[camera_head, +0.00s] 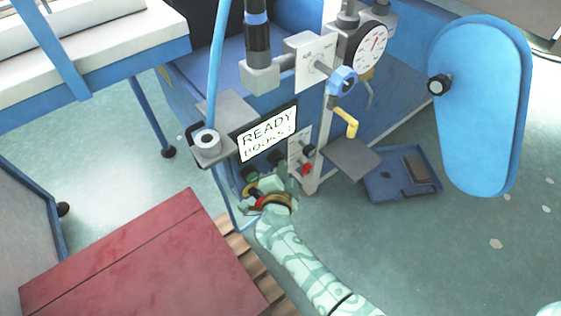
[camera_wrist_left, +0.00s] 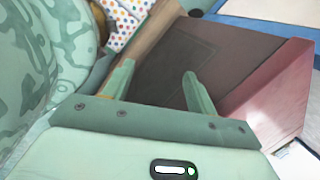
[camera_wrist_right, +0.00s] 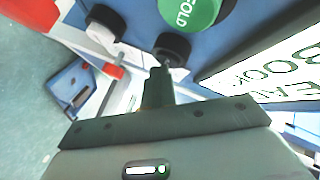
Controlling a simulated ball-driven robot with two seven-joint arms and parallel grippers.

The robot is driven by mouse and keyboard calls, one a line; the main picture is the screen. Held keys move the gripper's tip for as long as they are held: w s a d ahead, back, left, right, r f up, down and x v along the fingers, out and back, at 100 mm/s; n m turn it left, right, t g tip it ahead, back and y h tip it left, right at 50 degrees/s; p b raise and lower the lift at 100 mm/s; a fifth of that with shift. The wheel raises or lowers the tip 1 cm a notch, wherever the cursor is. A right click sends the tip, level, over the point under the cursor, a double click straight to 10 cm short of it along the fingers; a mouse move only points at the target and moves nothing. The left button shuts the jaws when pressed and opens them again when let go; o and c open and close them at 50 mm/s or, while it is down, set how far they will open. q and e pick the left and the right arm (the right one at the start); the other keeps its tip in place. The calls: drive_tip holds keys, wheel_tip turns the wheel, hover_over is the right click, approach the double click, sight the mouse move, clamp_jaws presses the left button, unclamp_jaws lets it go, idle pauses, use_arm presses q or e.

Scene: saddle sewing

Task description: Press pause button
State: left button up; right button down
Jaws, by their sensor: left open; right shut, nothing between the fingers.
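My right gripper (camera_head: 265,182) is in front of the blue machine's lower control panel, below the lit display (camera_head: 267,132) that reads "READY". In the right wrist view my right gripper (camera_wrist_right: 159,74) is shut and empty, its tips close to a black knob (camera_wrist_right: 173,47). I cannot tell whether they touch. Just past that knob is a green round button (camera_wrist_right: 190,10) with letters partly reading "OLD". No button clearly marked pause shows. In the left wrist view my left gripper (camera_wrist_left: 158,82) is open and empty.
A second black knob (camera_wrist_right: 107,20) and a red part (camera_wrist_right: 32,10) are near the right gripper. A yellow-handled lever (camera_head: 348,124) and a round gauge (camera_head: 371,45) are on the machine. A blue tray (camera_head: 385,190) lies right; a red box (camera_head: 140,265) stands front left.

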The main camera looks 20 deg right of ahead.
use_arm(q)
drive_tip(key=shift+w+r+p, duration=0.25)
drive_tip(key=shift+r+p, duration=0.3)
drive_tip(key=shift+r, duration=0.05)
use_arm(e)
drive_tip(key=shift+s+d, duration=0.3)
drive_tip(key=shift+s, duration=0.6)
use_arm(q)
drive_tip(key=r+p, duration=0.1)
drive_tip(key=w+r+p, duration=0.1)
drive_tip(key=r, duration=0.1)
drive_tip(key=shift+t+p, duration=0.3)
drive_tip(key=shift+t, duration=0.1)
use_arm(e)
drive_tip(key=s, duration=0.1)
drive_tip(key=s+d, duration=0.1)
drive_tip(key=s, duration=0.2)
drive_tip(key=shift+s+d, duration=0.35)
use_arm(q)
drive_tip(key=shift+s+f, duration=0.1)
drive_tip(key=shift+f, duration=0.05)
